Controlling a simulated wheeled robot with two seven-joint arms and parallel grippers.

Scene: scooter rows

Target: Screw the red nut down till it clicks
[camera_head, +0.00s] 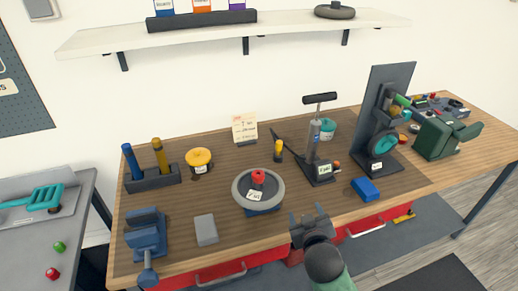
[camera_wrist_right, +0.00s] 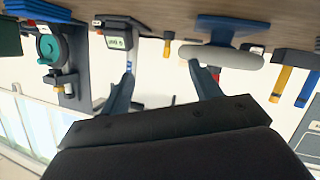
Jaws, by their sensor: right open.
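The red nut (camera_head: 258,178) sits at the centre of a grey wheel (camera_head: 239,191), which rests on a blue stand (camera_head: 264,211) with a paper tag on it. My right gripper (camera_head: 308,212) is at the front edge of the bench, right of the wheel and nearer to me. In the right wrist view, upside down, the two fingers of my gripper (camera_wrist_right: 162,65) are spread. There the wheel (camera_wrist_right: 235,57) is beyond the right-hand finger, and a bit of the red nut (camera_wrist_right: 216,74) shows. My left gripper is not in view.
A hand pump (camera_head: 319,150) and a blue block (camera_head: 365,189) stand right of the wheel. A grey block (camera_head: 206,229) and a blue vise (camera_head: 146,238) are on the left. A yellow-topped pot (camera_head: 199,157) stands behind. The bench between wheel and front edge is clear.

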